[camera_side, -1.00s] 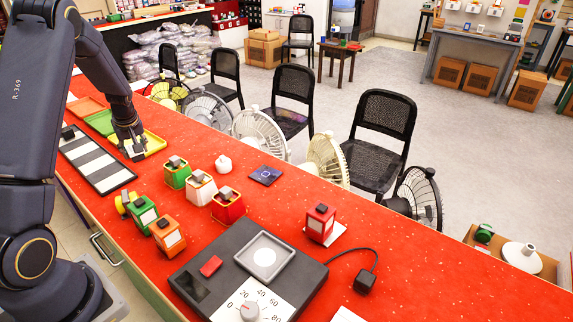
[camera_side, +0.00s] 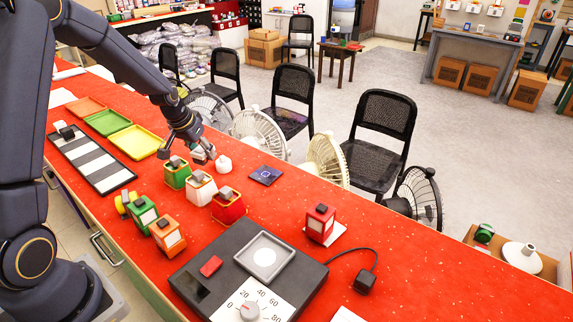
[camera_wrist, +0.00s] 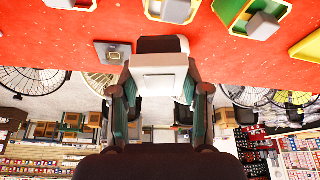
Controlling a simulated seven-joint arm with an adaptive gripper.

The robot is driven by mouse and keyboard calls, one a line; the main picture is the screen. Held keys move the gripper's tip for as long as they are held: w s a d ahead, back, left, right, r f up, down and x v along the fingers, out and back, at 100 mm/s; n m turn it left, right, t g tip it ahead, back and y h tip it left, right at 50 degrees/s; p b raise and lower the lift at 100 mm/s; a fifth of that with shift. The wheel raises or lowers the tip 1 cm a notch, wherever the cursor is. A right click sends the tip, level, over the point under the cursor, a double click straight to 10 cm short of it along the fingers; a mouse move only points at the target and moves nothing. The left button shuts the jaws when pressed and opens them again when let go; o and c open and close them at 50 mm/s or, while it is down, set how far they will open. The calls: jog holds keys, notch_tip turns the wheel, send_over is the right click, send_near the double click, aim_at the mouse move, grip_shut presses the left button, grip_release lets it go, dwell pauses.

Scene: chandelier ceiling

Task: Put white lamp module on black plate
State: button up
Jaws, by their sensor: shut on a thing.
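My gripper (camera_side: 196,150) is shut on a white block with a dark part, which I take as the white lamp module (camera_wrist: 160,75). In the side view the module (camera_side: 199,156) hangs from the fingers above the red counter, right of the yellow tray. A small dark square plate (camera_side: 265,176) with a pale outline lies flat to the right of my gripper; it also shows in the wrist view (camera_wrist: 104,47), left of the held module. A long black board (camera_side: 113,181) with white stripes lies at the left. Which of these is the black plate I cannot tell for certain.
Green (camera_side: 177,173), white (camera_side: 200,189), red (camera_side: 228,207) and orange (camera_side: 168,236) blocks stand below my gripper. A small white rounded piece (camera_side: 223,164) is close on the right. A yellow tray (camera_side: 137,142) lies left. A dark control panel (camera_side: 213,252) is in front. Fans (camera_side: 258,132) line the counter's far edge.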

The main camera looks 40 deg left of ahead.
jog(key=w+d+r+m+h, duration=0.1)
jog(key=w+d+m, duration=0.25)
jog(key=d, duration=0.55)
send_near(269, 172)
jog(key=shift+w+f+n, duration=0.35)
jog(key=shift+w+f, duration=0.2)
jog(key=shift+f, duration=0.1)
jog(key=shift+w+f, duration=0.35)
jog(key=shift+f, duration=0.05)
jog(key=shift+w+f, duration=0.15)
jog(key=shift+f, duration=1.55)
jog(key=shift+f, duration=0.1)
jog(key=o, duration=1.1)
